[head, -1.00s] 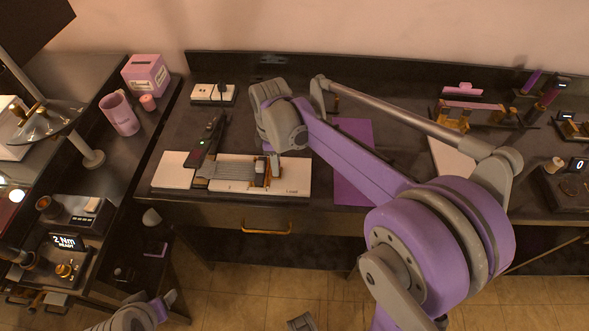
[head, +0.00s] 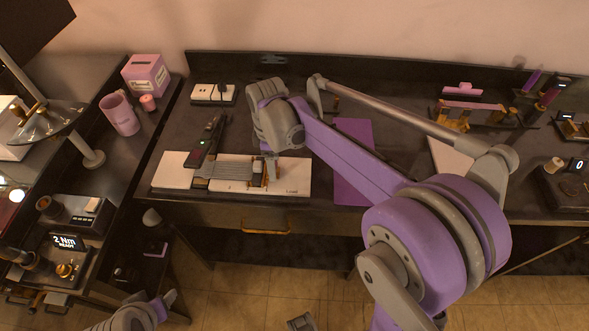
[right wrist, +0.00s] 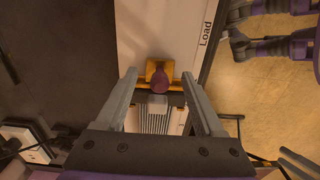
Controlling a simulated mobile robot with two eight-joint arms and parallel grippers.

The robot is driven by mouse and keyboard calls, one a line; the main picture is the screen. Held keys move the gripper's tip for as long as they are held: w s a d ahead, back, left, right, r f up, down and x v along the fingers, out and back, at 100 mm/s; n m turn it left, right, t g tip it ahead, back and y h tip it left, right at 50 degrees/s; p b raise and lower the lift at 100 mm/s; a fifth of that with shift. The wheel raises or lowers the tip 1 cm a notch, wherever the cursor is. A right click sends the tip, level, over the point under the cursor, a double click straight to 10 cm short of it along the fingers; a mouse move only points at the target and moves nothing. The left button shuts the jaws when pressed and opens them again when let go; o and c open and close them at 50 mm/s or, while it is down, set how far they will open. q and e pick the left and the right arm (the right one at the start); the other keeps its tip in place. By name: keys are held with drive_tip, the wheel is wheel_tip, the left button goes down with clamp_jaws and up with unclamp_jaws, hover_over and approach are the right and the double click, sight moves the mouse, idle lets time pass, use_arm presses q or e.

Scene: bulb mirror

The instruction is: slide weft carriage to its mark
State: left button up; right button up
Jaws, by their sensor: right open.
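The weft carriage is a small brass block with a dark red knob (right wrist: 159,81). In the head view the carriage (head: 257,174) sits on a long white board (head: 292,177), at the right end of a grey ribbed strip (head: 228,170). The board reads "Load" near its right end. My right gripper (right wrist: 158,78) is open, one finger on each side of the knob, with visible gaps. In the head view my right gripper (head: 269,160) is partly hidden by its wrist. My left gripper (head: 166,300) is low at the left, its jaws unclear.
A dark tool with a green light (head: 201,151) lies by the board's left part. A power socket block (head: 213,94) stands behind. A purple mat (head: 353,188) lies to the right. A mug (head: 120,114) and a pink box (head: 146,75) stand at the left.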

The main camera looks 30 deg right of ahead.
drive_tip(key=shift+r+p, duration=1.85)
drive_tip(key=shift+r, duration=1.65)
use_arm(q)
drive_tip(key=r, duration=0.1)
drive_tip(key=w+r, duration=0.1)
drive_tip(key=r, duration=0.3)
drive_tip(key=shift+w, duration=0.35)
drive_tip(key=shift+s, duration=0.1)
use_arm(e)
drive_tip(key=s+f+m+t, duration=0.2)
drive_tip(key=s+m, duration=0.3)
drive_tip(key=s, duration=0.4)
drive_tip(key=s+a+f+m+t, duration=0.1)
drive_tip(key=s+f+m+t, duration=0.1)
drive_tip(key=s+m, duration=0.4)
drive_tip(key=s+t, duration=0.1)
drive_tip(key=s, duration=0.2)
drive_tip(key=shift+m+t, duration=0.3)
